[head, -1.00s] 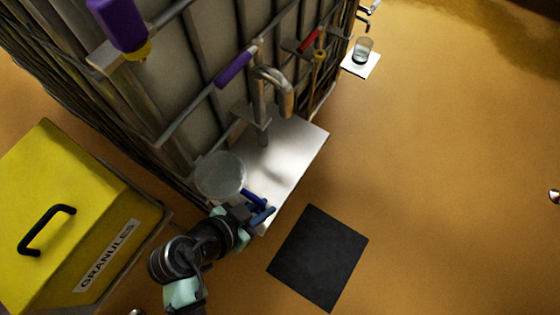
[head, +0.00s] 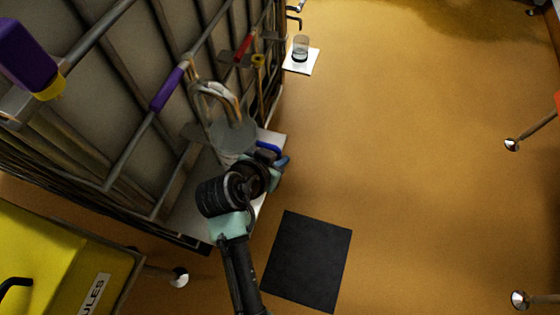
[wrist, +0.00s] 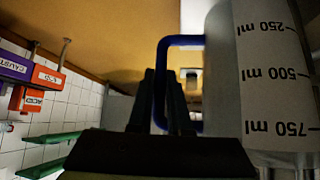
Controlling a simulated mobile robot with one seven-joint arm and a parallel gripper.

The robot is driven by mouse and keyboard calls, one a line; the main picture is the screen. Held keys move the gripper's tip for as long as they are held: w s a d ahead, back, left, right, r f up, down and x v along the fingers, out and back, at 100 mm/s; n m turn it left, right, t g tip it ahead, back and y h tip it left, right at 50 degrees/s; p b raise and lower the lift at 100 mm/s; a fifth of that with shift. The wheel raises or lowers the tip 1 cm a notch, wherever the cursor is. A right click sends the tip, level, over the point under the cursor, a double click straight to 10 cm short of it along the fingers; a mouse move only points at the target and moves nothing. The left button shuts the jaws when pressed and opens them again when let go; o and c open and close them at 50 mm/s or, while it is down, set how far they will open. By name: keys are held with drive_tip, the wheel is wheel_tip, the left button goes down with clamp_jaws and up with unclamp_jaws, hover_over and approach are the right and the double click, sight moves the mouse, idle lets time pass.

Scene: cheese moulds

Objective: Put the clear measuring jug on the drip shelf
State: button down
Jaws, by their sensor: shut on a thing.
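The clear measuring jug (head: 232,138) is in my gripper, in front of the tank's tap. Its blue handle (head: 268,147) faces away from the tank. In the wrist view the jug's grey wall (wrist: 270,80) fills the right side, its ml marks upside down. My gripper (head: 272,163) is shut on the blue handle, which also shows between the fingers in the wrist view (wrist: 160,85). The pale metal drip shelf (head: 187,212) juts from the tank below the tap, partly hidden by my arm and the jug. I cannot tell whether the jug's base touches it.
The curved tap (head: 222,95) is close beside the jug. A purple-gripped bar (head: 167,90) and a red-handled valve (head: 243,46) are on the caged tank. A glass stands on a small white plate (head: 313,62). A black mat (head: 308,260) and a yellow granules bin (head: 60,255) are on the floor.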

drive_tip(key=shift+w+d+f+b, duration=0.2)
drive_tip(key=shift+f+b, duration=0.25)
drive_tip(key=shift+f, duration=0.45)
drive_tip(key=shift+w+d+f+b, duration=0.1)
drive_tip(key=shift+w+f+b, duration=0.25)
drive_tip(key=shift+f, duration=0.5)
drive_tip(key=shift+s, duration=0.1)
drive_tip(key=shift+f, duration=0.15)
drive_tip(key=c, duration=0.8)
unclamp_jaws()
drive_tip(key=shift+c, duration=0.2)
drive_tip(key=p+v, duration=0.4)
drive_tip(key=v, duration=0.8)
